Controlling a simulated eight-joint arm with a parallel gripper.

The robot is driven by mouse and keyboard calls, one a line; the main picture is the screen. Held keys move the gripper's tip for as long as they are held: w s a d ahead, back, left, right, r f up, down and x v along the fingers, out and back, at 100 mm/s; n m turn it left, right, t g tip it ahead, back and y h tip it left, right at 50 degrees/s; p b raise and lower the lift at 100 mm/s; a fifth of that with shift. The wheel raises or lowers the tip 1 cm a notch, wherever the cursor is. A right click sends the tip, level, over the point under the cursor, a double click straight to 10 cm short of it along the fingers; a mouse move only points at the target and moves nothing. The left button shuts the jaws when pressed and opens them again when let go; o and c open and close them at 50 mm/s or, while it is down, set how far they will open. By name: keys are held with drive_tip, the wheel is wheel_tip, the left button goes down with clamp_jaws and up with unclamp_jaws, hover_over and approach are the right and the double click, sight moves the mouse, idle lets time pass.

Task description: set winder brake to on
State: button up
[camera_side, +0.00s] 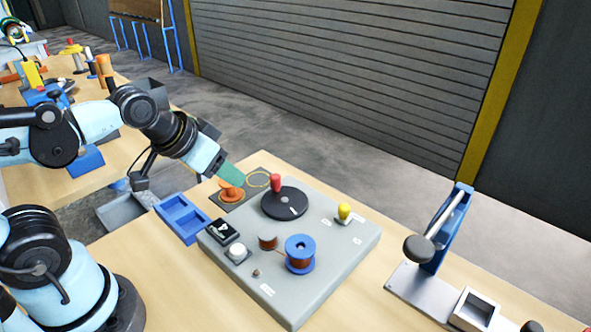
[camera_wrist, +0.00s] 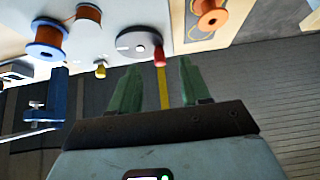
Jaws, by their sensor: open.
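The winder is a grey box (camera_side: 325,245) on the wooden table. A yellow-knobbed lever (camera_side: 344,212) stands at its right end, and its knob also shows in the wrist view (camera_wrist: 100,71). A black switch (camera_side: 222,231) sits at the box's left edge. The labels are too small to read, so I cannot tell for sure which control is the brake. A black disc (camera_side: 285,204) with a red handle (camera_side: 275,183) is on top. My gripper (camera_side: 231,175) is open and empty, above and left of the disc. In the wrist view the red handle shows between its green fingers (camera_wrist: 161,64).
A white button (camera_side: 237,252), a copper coil (camera_side: 267,242) and a blue spool (camera_side: 300,254) are on the box. An orange spool (camera_side: 231,194) stands on a dark mat just below my gripper. A blue tray (camera_side: 182,219) lies left; a blue stand (camera_side: 436,237) is right.

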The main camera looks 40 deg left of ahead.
drive_tip(key=shift+o, duration=0.3)
wheel_tip(320, 180, up, 3)
drive_tip(key=m+g, duration=0.3)
drive_tip(key=g, duration=0.4)
hover_over(345, 206)
wheel_tip(345, 206, down, 12)
drive_tip(key=shift+r, duration=0.2)
clamp_jaws()
idle(0.3)
